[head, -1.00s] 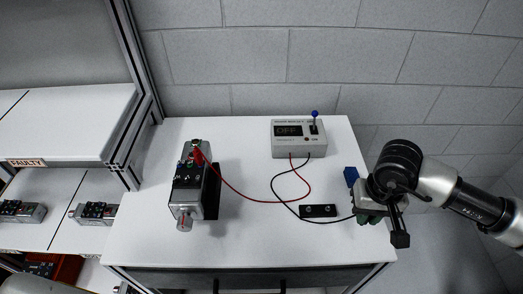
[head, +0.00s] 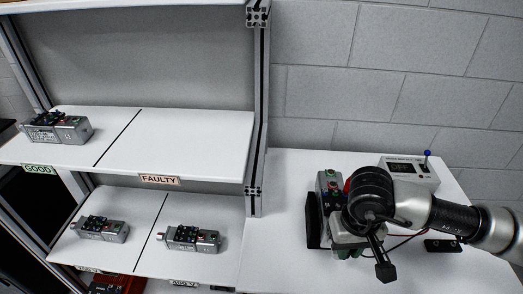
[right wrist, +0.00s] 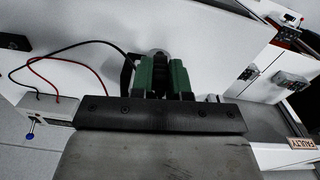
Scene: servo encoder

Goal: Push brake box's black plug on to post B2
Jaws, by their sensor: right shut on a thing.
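The grey brake box (head: 428,184), with a small display and a blue-knobbed lever, stands at the table's back right in the head view; it also shows at the left of the right wrist view (right wrist: 50,106). A grey servo motor (head: 329,187) on a black mount stands on the table, partly covered by my right arm. A red plug (head: 347,186) shows on it. My right gripper (head: 346,252), with green fingers (right wrist: 161,78), is at the servo's front part. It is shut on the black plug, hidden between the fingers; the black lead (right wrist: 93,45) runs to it. Post B2 cannot be made out.
A black strip (head: 443,246) lies on the table at right. The red lead (right wrist: 62,62) loops from the brake box. A shelf rack with a post (head: 256,130) stands left of the table, holding several servo units. Bare tabletop (head: 283,185) lies left of the servo.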

